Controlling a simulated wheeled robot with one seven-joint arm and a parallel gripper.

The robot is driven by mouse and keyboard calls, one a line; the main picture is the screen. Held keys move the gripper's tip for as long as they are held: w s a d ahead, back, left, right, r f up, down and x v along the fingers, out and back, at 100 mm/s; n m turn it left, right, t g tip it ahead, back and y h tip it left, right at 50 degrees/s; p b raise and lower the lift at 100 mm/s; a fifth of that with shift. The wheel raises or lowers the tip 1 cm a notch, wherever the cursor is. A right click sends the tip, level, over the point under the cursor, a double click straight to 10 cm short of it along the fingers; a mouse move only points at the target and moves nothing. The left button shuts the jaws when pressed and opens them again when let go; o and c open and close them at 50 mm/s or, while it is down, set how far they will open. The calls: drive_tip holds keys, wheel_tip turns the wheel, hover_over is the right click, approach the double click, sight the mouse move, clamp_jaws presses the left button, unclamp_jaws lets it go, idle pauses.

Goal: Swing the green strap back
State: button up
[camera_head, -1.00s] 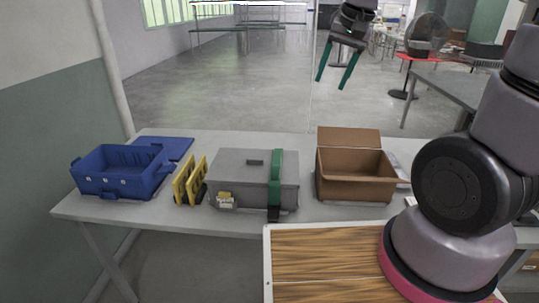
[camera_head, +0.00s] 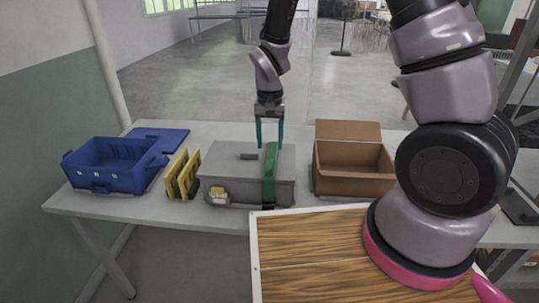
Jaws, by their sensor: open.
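The green strap (camera_head: 270,172) runs over the top and down the front of a grey lidded box (camera_head: 228,179), towards the box's right end. A dark end piece of the strap hangs at the front near the table edge. My gripper (camera_head: 270,146) is open, with its two green fingers pointing down just over the rear of the box lid, around the strap's top end. I cannot tell whether the fingers touch the strap. The box is shut and has a dark handle (camera_head: 249,156) on its lid.
On the grey table (camera_head: 130,207) stand a blue crate (camera_head: 110,178), yellow dividers (camera_head: 183,174) left of the grey box, and an open brown box (camera_head: 352,181) to its right. A wood-topped surface (camera_head: 310,255) lies in front.

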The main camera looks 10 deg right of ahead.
sight(270, 160)
wheel_tip(270, 160, down, 5)
drive_tip(key=shift+f, duration=0.1)
idle(0.3)
clamp_jaws()
idle(1.3)
